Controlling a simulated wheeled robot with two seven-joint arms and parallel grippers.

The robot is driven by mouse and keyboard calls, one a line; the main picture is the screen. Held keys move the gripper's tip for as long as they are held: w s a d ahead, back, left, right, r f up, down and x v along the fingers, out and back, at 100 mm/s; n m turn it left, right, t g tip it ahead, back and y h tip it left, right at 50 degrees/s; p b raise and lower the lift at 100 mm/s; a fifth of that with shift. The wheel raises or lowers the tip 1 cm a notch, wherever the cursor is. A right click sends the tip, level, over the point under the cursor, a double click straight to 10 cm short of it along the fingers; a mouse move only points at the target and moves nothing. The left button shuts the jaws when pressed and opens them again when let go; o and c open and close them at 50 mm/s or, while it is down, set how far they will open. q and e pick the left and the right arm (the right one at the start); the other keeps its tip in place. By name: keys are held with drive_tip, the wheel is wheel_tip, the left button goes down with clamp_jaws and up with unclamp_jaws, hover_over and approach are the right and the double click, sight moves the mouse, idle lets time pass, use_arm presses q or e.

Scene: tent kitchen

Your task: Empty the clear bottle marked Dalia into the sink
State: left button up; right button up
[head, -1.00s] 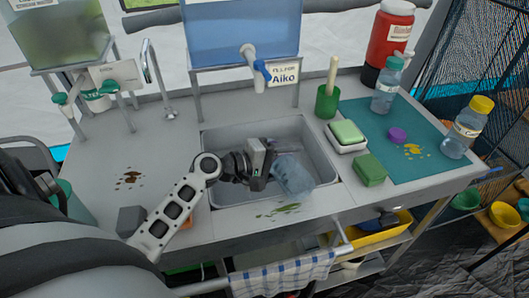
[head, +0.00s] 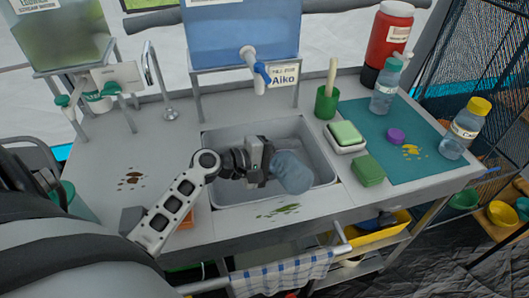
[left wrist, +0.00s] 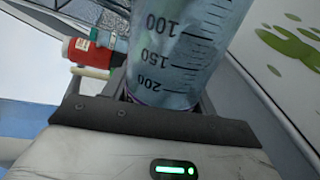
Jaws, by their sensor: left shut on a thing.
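My left gripper (head: 262,163) is shut on a clear, bluish bottle (head: 292,173) and holds it tilted over the grey sink basin (head: 225,194). In the left wrist view the bottle (left wrist: 185,45) shows black marks 100, 150 and 200. No name shows on it, and its mouth and contents cannot be made out. Two other clear bottles stand on the counter: one with a teal cap (head: 385,95) and one with a yellow cap (head: 464,130), its label only partly readable. My right gripper is not in view.
A soap dish (head: 346,137), green cup (head: 326,102) and red jug (head: 388,45) are right of the sink. A blue tank (head: 243,30) with a tap stands behind.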

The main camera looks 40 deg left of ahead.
use_arm(q)
drive_tip(key=shift+a+r+n+p, duration=0.15)
drive_tip(key=shift+r+n+p, duration=0.15)
drive_tip(key=shift+p, duration=0.05)
drive_tip(key=shift+w+r, duration=0.1)
drive_tip(key=shift+r, duration=0.05)
drive_tip(key=shift+a+r+n+h+p, duration=0.15)
drive_tip(key=shift+r+n+h+p, duration=0.15)
drive_tip(key=shift+n+p, duration=0.15)
drive_tip(key=shift+w+a+r+n+h, duration=0.25)
drive_tip(key=shift+a+n, duration=0.1)
drive_tip(key=shift+n, duration=0.3)
drive_tip(key=shift+w+a+r+n+h, duration=0.2)
drive_tip(key=shift+a+r+n+h, duration=0.1)
drive_tip(key=shift+n, duration=0.3)
